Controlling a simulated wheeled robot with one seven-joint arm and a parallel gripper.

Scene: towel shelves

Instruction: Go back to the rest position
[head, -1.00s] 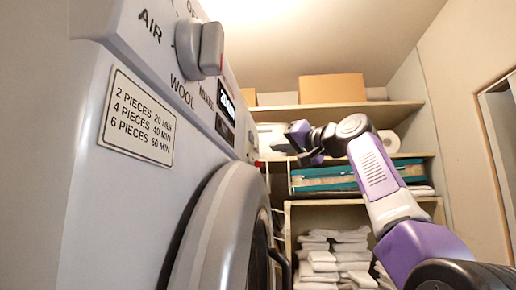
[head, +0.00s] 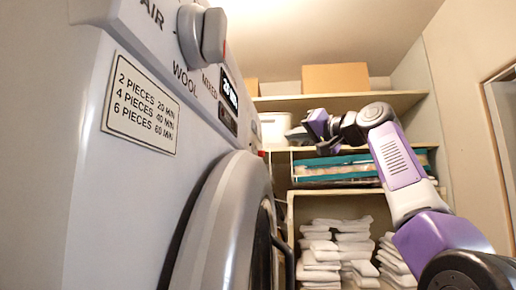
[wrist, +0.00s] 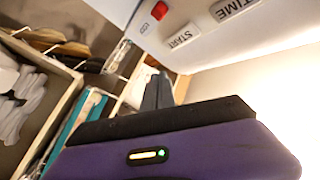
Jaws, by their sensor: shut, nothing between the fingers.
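My gripper (head: 298,134) is raised in front of the shelves, just right of the dryer's control panel, with my purple and white arm reaching in from the lower right. It also shows in the wrist view (wrist: 158,90), where its dark fingers are together and empty. The grey-white dryer (head: 110,185) fills the left of the head view. In the wrist view its panel (wrist: 225,35) shows a red button, START and TIME close beyond my gripper.
Wooden shelves (head: 380,101) stand at the back. They hold a cardboard box (head: 335,78), teal-edged folded items (head: 325,163) and stacks of white towels (head: 320,255). The round dryer door (head: 225,220) has a dark handle. A wall and door frame are at the right.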

